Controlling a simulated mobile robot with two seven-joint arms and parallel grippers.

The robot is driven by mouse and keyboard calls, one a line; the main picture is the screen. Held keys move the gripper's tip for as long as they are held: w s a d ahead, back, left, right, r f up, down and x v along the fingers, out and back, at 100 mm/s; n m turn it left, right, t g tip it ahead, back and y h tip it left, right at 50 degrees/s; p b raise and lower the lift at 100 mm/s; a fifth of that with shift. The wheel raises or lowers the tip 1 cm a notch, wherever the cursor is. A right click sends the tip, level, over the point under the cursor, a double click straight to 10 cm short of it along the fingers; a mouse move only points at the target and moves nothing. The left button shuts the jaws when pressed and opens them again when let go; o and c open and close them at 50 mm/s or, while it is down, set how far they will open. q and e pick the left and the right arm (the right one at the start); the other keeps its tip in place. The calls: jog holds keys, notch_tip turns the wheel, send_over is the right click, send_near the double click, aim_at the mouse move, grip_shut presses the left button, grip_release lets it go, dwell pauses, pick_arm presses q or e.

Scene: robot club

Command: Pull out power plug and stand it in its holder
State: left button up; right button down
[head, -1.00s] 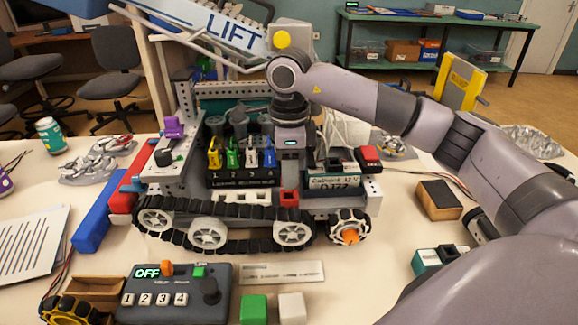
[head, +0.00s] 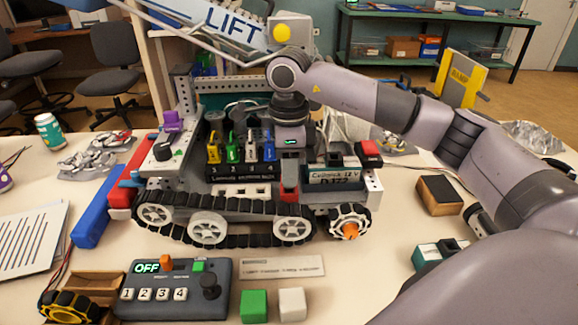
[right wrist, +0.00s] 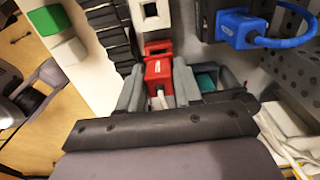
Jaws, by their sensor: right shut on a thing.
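My right gripper (head: 290,165) points down at the front of the tracked robot. It is shut on a red plug (head: 290,184), with a finger on each side. In the right wrist view the red plug (right wrist: 157,70) shows a small white label and a pale cable end between the fingers (right wrist: 158,88). A second red part (right wrist: 157,47) lies just beyond it; I cannot tell whether the two are joined. Yellow, green, white and blue plugs stand in the numbered black block (head: 240,172) left of the gripper. I cannot make out the plug's holder for certain. My left gripper is not in view.
A battery box (head: 333,178) and a red switch (head: 369,148) sit right of the gripper. A control box reading OFF (head: 175,285), a green block (head: 254,306) and a white block (head: 292,304) lie in front. The blue LIFT beam (head: 210,25) is behind.

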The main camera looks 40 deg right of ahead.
jog(key=shift+f+b, duration=0.45)
jog(key=shift+f, duration=0.4)
dwell(1.2)
jog(key=c, duration=0.7)
grip_release()
jog(key=shift+r, duration=0.1)
jog(key=shift+r+p, duration=2.65)
jog(key=shift+r, duration=0.8)
jog(key=shift+f, duration=0.1)
